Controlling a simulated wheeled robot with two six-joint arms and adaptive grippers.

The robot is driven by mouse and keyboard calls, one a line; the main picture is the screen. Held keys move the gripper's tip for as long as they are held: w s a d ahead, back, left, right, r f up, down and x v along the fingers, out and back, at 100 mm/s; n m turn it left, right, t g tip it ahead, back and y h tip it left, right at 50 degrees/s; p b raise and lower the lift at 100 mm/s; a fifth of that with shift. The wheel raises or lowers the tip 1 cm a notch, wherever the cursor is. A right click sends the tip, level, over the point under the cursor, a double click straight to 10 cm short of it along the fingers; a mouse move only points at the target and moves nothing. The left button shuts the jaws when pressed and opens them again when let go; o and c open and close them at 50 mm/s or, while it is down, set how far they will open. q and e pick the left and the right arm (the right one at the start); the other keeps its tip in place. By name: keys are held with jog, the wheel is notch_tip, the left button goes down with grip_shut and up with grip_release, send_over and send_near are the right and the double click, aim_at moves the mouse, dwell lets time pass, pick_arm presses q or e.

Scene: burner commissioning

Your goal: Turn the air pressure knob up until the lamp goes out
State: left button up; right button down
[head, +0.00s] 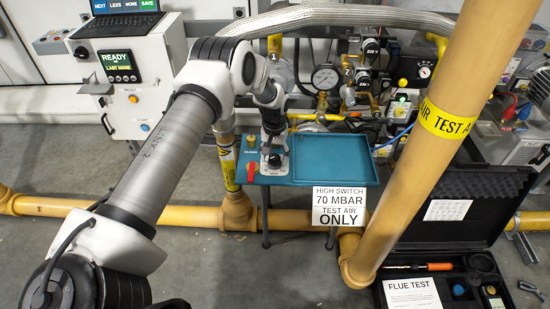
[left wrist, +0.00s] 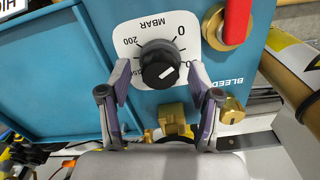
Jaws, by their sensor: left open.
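The black air pressure knob (left wrist: 158,66) has a white pointer mark and sits on a white MBAR dial plate (left wrist: 182,22) on the teal test panel (left wrist: 60,90). My left gripper (left wrist: 158,80) is open, with one finger on each side of the knob. A gap shows between each finger and the knob. In the head view my left gripper (head: 273,150) is over the left part of the teal panel (head: 335,168) and largely hides the dial. I cannot tell which light is the task's lamp. My right gripper is not in view.
A red lever (left wrist: 238,20) and brass fittings (left wrist: 172,118) sit close to the dial. A thick yellow pipe (head: 425,130) rises to the right of the panel. An open black case (head: 450,235) lies on the floor at the right.

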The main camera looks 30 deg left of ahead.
pick_arm(q)
jog(key=shift+f, duration=0.15)
jog(key=shift+c, duration=0.2)
jog(key=c, duration=1.1)
jog(key=shift+m, duration=0.4)
jog(key=m, duration=0.2)
jog(key=shift+m, duration=0.3)
jog(key=m, duration=0.3)
jog(key=shift+m, duration=0.3)
jog(key=m, duration=0.6)
jog(key=shift+s+m, duration=0.1)
jog(key=shift+m, duration=0.3)
